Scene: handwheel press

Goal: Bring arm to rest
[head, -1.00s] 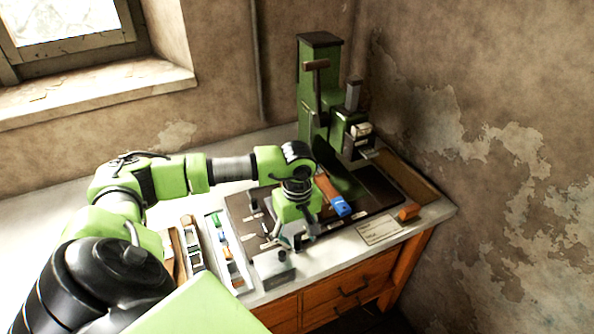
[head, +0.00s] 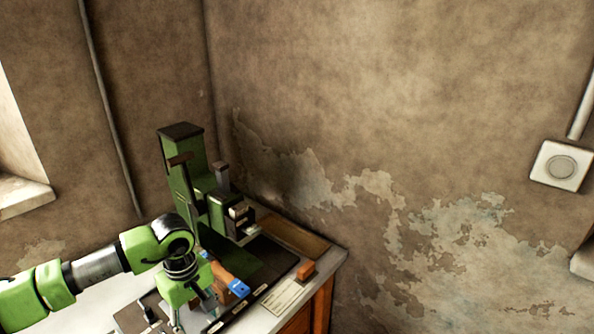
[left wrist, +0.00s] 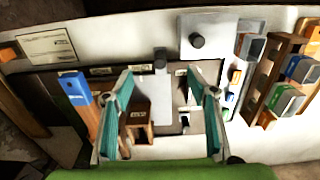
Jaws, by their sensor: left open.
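My left arm comes in from the left in the head view, stretched out over the bench. My left gripper (head: 188,312) is low over the dark board (head: 265,252), in front of the green press (head: 178,150). The left wrist view shows its two teal fingers (left wrist: 162,88) spread apart, with nothing held between them. A small brown block with a label (left wrist: 138,116) shows beyond the fingers, near the left one. I cannot tell how far below them it is. My right gripper is in neither view.
A blue-ended wooden piece (head: 237,286) lies beside my gripper. An orange-brown block (head: 305,271) and a paper card (head: 284,296) are near the bench's right end. In the left wrist view, a grey knobbed box (left wrist: 207,36) and racks of coloured pieces (left wrist: 283,88) stand right.

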